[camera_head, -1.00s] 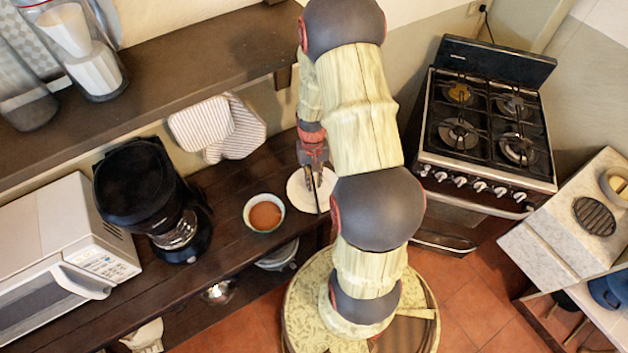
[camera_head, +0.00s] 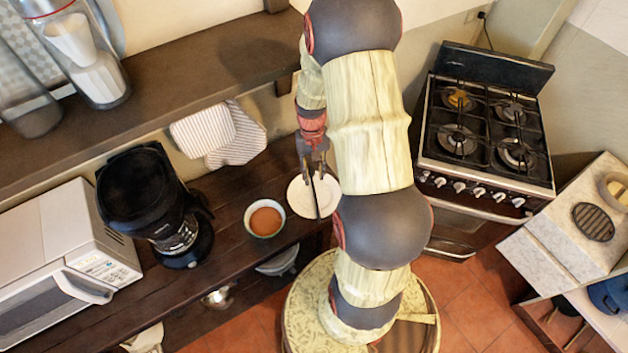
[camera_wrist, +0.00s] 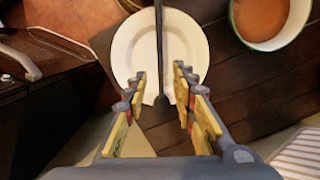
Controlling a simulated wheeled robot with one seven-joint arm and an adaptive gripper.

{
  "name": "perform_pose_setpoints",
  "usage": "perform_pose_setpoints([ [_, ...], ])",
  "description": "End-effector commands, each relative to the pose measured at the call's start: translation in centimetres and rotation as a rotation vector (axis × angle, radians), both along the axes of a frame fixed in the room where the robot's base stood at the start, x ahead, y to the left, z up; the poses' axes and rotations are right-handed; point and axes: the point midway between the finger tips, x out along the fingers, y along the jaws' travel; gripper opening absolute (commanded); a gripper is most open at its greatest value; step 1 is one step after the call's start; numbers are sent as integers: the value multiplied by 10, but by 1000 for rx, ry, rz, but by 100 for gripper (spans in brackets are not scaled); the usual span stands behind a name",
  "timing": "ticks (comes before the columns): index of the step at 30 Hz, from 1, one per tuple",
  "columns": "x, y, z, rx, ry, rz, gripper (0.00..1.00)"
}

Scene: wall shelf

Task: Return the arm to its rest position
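My gripper (camera_head: 313,168) is over the wooden counter, near a white plate (camera_head: 329,189). In the wrist view my gripper (camera_wrist: 160,78) has its two fingers spread apart. A thin dark utensil (camera_wrist: 159,40) shows between the fingers, with clear gaps on both sides, so it is not gripped. It lies across the white plate (camera_wrist: 132,50). The utensil also shows as a dark line in the head view (camera_head: 317,203). Its exact kind and the height of the fingers above it are hard to tell. My arm is stretched toward the counter.
A bowl of orange-brown food (camera_head: 265,218) stands left of the plate. A coffee maker (camera_head: 150,200) and a microwave (camera_head: 60,255) stand further left. A wall shelf (camera_head: 170,75) with glass jars runs above the counter (camera_head: 232,258). A stove (camera_head: 485,140) is at the right.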

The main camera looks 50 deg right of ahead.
Motion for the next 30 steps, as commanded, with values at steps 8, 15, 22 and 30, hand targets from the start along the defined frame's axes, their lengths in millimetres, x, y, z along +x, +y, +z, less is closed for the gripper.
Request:
perform_pose_setpoints([
  [8,1,-1,14,1,1,0,27],
  [15,1,-1,13,0,0,0,27],
  [22,2,-1,13,0,0,1,27],
  [30,-32,21,19,46,67,14,27],
])
